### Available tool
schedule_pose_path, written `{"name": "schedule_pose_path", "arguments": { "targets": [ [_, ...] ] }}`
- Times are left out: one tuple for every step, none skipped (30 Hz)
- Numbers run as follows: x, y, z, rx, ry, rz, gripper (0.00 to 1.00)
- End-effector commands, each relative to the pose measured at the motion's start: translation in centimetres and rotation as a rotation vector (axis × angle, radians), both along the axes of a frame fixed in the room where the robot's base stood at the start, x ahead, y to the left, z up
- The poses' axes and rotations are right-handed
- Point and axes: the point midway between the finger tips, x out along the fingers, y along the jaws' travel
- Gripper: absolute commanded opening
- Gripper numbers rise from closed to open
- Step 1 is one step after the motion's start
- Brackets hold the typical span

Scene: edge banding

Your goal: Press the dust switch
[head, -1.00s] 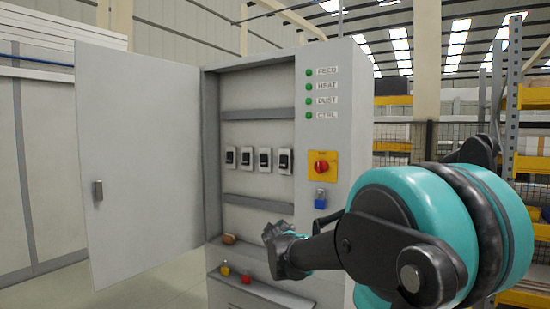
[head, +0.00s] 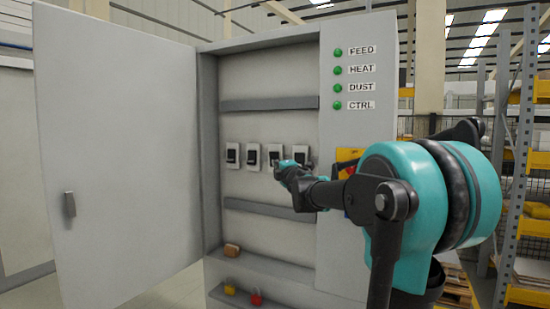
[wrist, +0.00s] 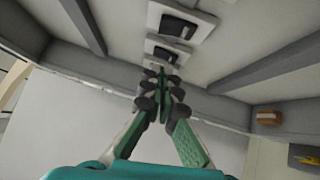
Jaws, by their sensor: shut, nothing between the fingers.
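The open grey cabinet (head: 270,80) holds a row of several dark rocker switches with pale frames. The third switch from the left (head: 274,154) is partly behind my gripper (head: 280,172) in the head view. The rightmost switch (head: 300,153) is beside it. In the wrist view my gripper (wrist: 165,78) has its green-padded fingers together at the tips, empty, near a switch (wrist: 168,48) with another (wrist: 180,22) above it in the picture. I cannot tell whether the tips touch a switch. A DUST label (head: 362,87) with a green lamp is on the cabinet front; the switches show no readable labels.
The cabinet door (head: 120,150) stands open at the left. Grey rails (head: 268,104) run above and below the switches. A yellow plate (head: 350,154) is mostly behind my arm. A brown block (head: 232,250), a yellow padlock (head: 230,285) and a red one (head: 256,297) sit low down.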

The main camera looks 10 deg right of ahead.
Motion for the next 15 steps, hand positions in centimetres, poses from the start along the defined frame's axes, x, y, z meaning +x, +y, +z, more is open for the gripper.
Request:
{"name": "schedule_pose_path", "arguments": {
  "targets": [
    [0.0,0.0,0.0,0.001,0.000,0.000,0.00],
    [0.0,0.0,0.0,0.001,0.000,0.000,0.00],
    [0.1,0.0,0.0,0.001,0.000,0.000,0.00],
    [0.3,0.0,0.0,0.001,0.000,0.000,0.00],
    [0.4,0.1,0.0,0.001,0.000,0.000,0.00],
    [0.7,0.1,0.1,0.002,0.000,0.000,0.00],
    [1.0,0.2,0.1,0.002,0.000,0.000,0.00],
    [1.4,0.2,0.1,0.002,0.000,0.000,0.00],
    [1.9,0.3,0.2,0.002,0.000,0.000,0.00],
    [2.4,0.4,0.2,0.002,0.000,0.000,0.00],
    [2.9,0.4,0.3,0.002,0.000,0.000,0.00],
    [3.5,0.5,0.3,0.002,0.000,0.000,0.00],
    [4.0,0.6,0.4,0.002,0.000,0.000,0.00],
    [4.6,0.7,0.5,0.003,0.000,0.000,0.00],
    [5.3,0.9,0.5,0.003,0.000,0.000,0.00]
  ]
}}
